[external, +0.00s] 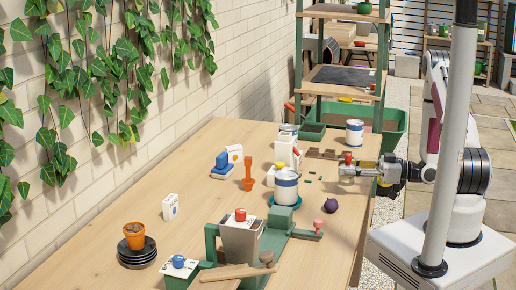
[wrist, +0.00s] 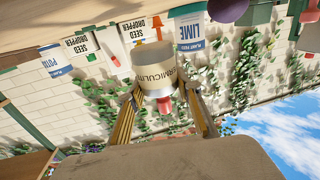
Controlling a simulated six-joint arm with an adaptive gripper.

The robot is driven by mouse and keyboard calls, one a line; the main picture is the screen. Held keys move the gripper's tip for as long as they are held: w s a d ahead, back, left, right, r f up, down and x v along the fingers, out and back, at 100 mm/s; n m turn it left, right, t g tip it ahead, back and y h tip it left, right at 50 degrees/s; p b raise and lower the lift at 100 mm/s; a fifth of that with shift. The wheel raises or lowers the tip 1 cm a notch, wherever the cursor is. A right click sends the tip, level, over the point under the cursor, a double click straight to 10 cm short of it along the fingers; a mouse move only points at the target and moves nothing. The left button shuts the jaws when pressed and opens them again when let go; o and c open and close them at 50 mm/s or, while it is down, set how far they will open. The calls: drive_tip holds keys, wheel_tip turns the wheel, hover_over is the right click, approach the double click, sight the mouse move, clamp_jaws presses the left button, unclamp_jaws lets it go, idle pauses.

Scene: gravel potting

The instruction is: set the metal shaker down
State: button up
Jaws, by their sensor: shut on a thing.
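The metal shaker (external: 347,171) is a small silvery cylinder with a red top, at the right side of the wooden table. My gripper (external: 360,172) reaches in from the right and is shut on it. In the wrist view a cylinder with a cream label band (wrist: 157,76) and a red knob shows between my gripper's two fingers (wrist: 165,98). The wrist picture is upside down, with sky at the bottom. I cannot tell whether the shaker's base touches the table.
A white-and-blue can (external: 286,187) stands left of the shaker, and another can (external: 354,132) stands behind it. A dark purple ball (external: 332,206) lies in front. Brown trays (external: 322,153) lie behind left. Bare wood (external: 335,245) is free toward the front right, by the table edge.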

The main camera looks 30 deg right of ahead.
sight(347, 180)
drive_tip(key=shift+f, duration=0.25)
drive_tip(key=shift+f, duration=1.75)
drive_tip(key=shift+f, duration=0.2)
drive_tip(key=o, duration=1.2)
drive_tip(key=shift+v, duration=1.1)
drive_tip(key=v, duration=0.3)
drive_tip(key=shift+w+d+r, duration=0.15)
drive_tip(key=shift+w+d, duration=0.05)
drive_tip(key=shift+d, duration=0.05)
drive_tip(key=shift+v, duration=1.2)
